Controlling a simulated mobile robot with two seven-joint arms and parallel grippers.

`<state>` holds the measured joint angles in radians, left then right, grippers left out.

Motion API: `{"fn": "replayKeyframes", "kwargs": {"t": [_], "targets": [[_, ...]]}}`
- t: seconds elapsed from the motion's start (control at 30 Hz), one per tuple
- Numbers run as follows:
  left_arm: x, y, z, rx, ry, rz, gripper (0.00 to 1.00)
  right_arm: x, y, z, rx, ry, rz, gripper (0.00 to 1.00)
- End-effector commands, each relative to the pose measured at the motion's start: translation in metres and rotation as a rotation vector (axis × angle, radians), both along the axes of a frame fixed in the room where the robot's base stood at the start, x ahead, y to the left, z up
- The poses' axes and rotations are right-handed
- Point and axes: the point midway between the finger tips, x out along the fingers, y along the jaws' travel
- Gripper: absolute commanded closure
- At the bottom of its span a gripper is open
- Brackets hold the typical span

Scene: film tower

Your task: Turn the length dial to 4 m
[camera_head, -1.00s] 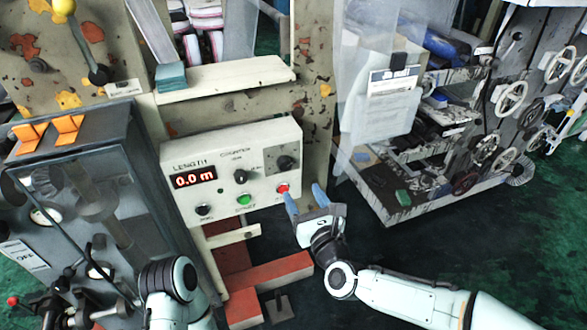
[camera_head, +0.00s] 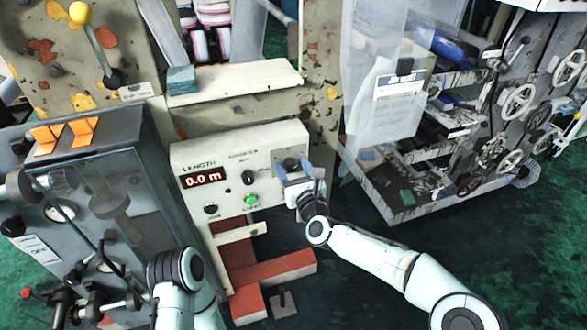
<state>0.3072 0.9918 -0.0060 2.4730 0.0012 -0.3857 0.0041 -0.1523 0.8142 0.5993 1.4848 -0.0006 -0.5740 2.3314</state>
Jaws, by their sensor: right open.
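The white control panel (camera_head: 222,150) has a red LENGTH display (camera_head: 202,179) that reads 0.0 m. A smaller black knob (camera_head: 248,178), a green button (camera_head: 251,200) and a black button (camera_head: 210,209) also show on the panel. The red button is hidden by my right gripper. My left gripper does not show.
A pale shelf (camera_head: 240,84) with a teal block (camera_head: 182,79) juts out above the panel. Red beams (camera_head: 275,268) lie below it. A grey glass-fronted cabinet (camera_head: 95,190) stands left, and a machine with handwheels (camera_head: 518,102) stands right. Dark green floor is open between.

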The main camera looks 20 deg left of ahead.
Motion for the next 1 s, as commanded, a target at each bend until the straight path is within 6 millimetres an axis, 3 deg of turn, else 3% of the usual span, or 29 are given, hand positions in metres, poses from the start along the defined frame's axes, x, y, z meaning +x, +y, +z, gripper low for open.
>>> {"fn": "replayKeyframes", "kwargs": {"t": [0.03, 0.07, 0.2, 0.23, 0.63, 1.0], "targets": [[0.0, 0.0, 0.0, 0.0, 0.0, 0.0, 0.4, 0.0, 0.0, 0.0, 0.0, 0.0, 0.0, 0.36], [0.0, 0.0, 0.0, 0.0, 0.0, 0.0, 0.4, 0.0, 0.0, 0.0, 0.0, 0.0, 0.0, 0.42], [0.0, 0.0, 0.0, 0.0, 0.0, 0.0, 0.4, 0.0, 0.0, 0.0, 0.0, 0.0, 0.0, 0.88], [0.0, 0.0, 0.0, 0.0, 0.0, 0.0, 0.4, 0.0, 0.0, 0.0, 0.0, 0.0, 0.0, 0.91], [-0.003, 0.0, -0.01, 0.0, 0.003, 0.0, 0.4, -0.001, 0.0, -0.001, -0.051, -0.036, 0.0, 0.91], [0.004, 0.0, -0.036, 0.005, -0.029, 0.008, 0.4, -0.001, 0.001, -0.003, -0.285, -0.195, 0.0, 0.91]]}}
